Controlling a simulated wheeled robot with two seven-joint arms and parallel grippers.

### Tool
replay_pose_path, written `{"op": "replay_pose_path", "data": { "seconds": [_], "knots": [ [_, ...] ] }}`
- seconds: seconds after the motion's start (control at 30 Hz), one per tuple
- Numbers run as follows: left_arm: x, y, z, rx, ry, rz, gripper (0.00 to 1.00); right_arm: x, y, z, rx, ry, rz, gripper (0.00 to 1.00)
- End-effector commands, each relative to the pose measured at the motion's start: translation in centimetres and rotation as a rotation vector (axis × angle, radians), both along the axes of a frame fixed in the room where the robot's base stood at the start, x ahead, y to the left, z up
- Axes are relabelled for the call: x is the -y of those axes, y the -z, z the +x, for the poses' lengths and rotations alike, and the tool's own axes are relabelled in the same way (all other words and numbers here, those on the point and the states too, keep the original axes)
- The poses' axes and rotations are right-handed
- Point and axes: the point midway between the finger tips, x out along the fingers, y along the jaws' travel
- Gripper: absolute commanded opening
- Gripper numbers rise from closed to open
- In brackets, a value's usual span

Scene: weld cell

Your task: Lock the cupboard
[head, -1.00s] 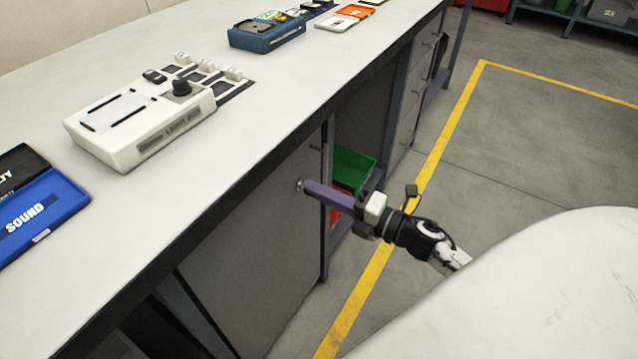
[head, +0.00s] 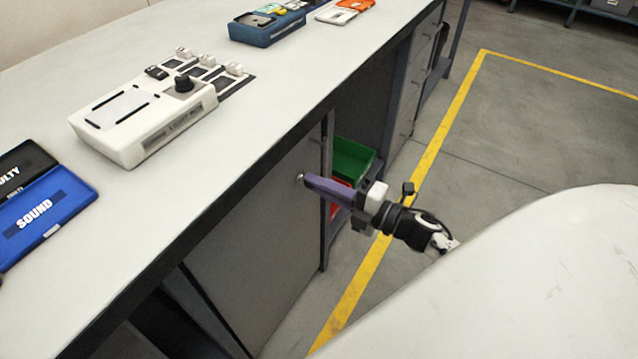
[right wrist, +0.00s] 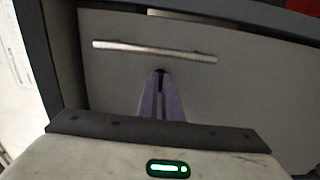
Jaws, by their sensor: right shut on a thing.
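The grey cupboard door (head: 255,230) is under the bench top and looks closed, as far as this angle shows. Its small silver lock (head: 300,177) is near the door's upper right. My right gripper (head: 307,181) has long purple fingers that reach to the lock. In the right wrist view, the fingers (right wrist: 161,85) come together at a small dark spot on the door, below the metal bar handle (right wrist: 155,51). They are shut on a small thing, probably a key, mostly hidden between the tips. My left gripper is out of view.
The bench top (head: 200,140) overhangs the door and carries a white control box (head: 145,125) and a blue case (head: 45,215). Right of the door is an open shelf with a green bin (head: 353,160) and a red bin (head: 341,185). The floor beyond is clear.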

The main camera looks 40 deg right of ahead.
Motion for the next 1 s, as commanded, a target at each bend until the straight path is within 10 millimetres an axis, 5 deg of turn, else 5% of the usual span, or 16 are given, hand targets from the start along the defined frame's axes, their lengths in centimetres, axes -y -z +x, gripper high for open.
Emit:
{"op": "replay_pose_path", "data": {
  "seconds": [0.13, 0.47, 1.0],
  "knots": [
    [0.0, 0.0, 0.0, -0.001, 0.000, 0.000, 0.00, 0.1, 0.0, 0.0, -0.001, 0.002, 0.002, 0.24],
    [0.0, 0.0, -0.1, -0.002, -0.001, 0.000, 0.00, 0.1, 0.0, -0.3, -0.001, 0.001, 0.000, 0.24],
    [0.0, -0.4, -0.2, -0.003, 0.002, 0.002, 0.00, 3.5, 0.0, -8.5, -0.003, 0.001, 0.001, 0.24]
  ]
}}
